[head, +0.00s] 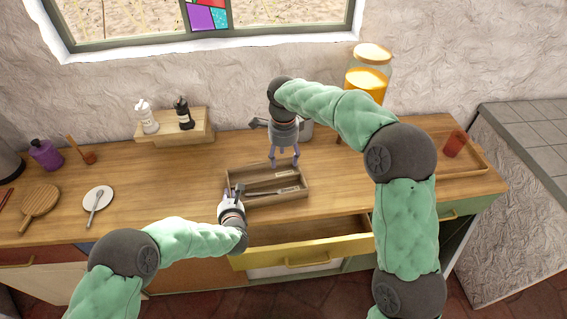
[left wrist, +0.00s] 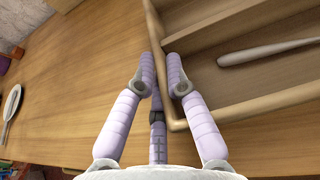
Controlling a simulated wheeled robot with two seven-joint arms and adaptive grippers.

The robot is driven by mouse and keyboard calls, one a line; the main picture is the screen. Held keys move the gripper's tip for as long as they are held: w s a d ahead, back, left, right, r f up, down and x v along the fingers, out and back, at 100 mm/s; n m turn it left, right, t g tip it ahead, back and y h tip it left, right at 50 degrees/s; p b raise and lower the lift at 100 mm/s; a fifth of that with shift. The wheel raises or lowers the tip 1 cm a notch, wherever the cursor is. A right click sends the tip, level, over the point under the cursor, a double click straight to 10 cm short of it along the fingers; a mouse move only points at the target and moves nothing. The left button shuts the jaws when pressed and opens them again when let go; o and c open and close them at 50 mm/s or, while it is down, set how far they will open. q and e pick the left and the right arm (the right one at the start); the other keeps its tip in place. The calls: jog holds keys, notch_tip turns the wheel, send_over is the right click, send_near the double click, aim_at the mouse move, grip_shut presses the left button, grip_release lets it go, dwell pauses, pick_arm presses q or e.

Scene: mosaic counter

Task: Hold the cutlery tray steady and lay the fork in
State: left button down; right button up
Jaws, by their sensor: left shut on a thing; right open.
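The wooden cutlery tray (head: 308,184) sits on the counter above an open drawer. Its left wall (left wrist: 155,30) also shows in the left wrist view. My left gripper (head: 235,190) is shut on that wall near the front left corner, with fingers (left wrist: 161,75) on either side of it. A slim grey utensil (head: 268,192) lies in the front compartment; its smooth handle (left wrist: 265,52) shows in the left wrist view. I cannot tell whether it is the fork, as its head is not clear. My right gripper (head: 284,160) is open, empty, pointing down over the tray's back edge.
A white plate with a utensil (head: 97,198) and a paddle board (head: 40,202) lie at left. A shelf (head: 176,130) holds two bottles. A grey mug (head: 306,128) stands behind my right gripper. A tray with a red cup (head: 454,144) is at right. The yellow drawer (head: 305,252) juts out in front.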

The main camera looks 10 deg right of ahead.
dwell(0.4)
pick_arm(q)
jog(key=c, duration=1.2)
grip_release()
jog(key=v, duration=1.2)
jog(key=shift+f, duration=0.1)
